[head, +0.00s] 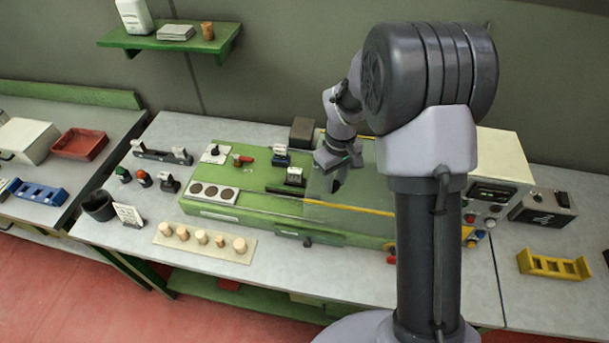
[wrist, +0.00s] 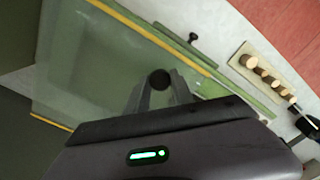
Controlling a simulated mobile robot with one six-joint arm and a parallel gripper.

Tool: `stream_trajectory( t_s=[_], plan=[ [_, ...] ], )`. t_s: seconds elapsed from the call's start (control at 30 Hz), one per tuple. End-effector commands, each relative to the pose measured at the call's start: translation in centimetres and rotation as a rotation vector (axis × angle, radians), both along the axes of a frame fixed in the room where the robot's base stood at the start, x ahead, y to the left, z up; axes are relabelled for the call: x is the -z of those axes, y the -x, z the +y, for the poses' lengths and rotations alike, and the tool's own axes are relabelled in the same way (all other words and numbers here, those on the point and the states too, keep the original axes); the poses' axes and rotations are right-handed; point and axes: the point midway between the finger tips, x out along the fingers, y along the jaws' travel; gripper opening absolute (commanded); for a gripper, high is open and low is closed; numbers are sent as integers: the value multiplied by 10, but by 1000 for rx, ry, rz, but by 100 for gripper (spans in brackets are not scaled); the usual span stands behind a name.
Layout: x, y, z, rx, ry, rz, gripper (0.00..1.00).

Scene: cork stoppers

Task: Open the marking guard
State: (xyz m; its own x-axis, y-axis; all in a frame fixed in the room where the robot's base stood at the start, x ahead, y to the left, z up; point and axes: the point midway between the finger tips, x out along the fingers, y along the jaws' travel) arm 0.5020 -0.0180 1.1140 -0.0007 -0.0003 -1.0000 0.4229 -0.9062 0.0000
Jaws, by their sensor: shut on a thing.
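The marking guard (head: 318,203) is a clear panel with yellow edging over the right part of the green machine bed (head: 262,195). In the wrist view the guard (wrist: 105,70) spreads out below my gripper and looks shut, though its exact tilt is hard to judge. A round dark knob (wrist: 160,79) shows between my fingertips. My gripper (head: 336,180) is over the guard in the head view, its fingers partly hidden by my wrist. In the wrist view my gripper (wrist: 160,92) is shut on the knob.
Several corks stand on a beige strip (head: 170,244) at the bench front. A cream control box (head: 507,160) stands right of the machine, and a yellow rack (head: 553,266) lies further right. Levers and buttons (head: 143,178) are on the left. My arm covers the machine's right end.

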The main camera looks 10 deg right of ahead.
Motion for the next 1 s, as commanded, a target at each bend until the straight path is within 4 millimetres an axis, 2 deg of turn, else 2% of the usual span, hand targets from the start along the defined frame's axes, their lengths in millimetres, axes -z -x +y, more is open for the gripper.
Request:
stream_trajectory(
  t_s=[0.1, 0.3, 0.5, 0.83, 0.87, 0.93, 1.0],
  plan=[
    [-1, 8, -24, 2, 0, -2, 0],
    [-1, 16, -48, 1, 1, -4, 0],
    [-1, 19, -57, 0, 1, -4, 0],
    [-1, 19, -57, -1, 1, -4, 0],
    [-1, 19, -57, -1, 1, -4, 34],
    [-1, 19, -57, -1, 1, -4, 48],
    [-1, 20, -57, -1, 0, -2, 50]
  ],
)
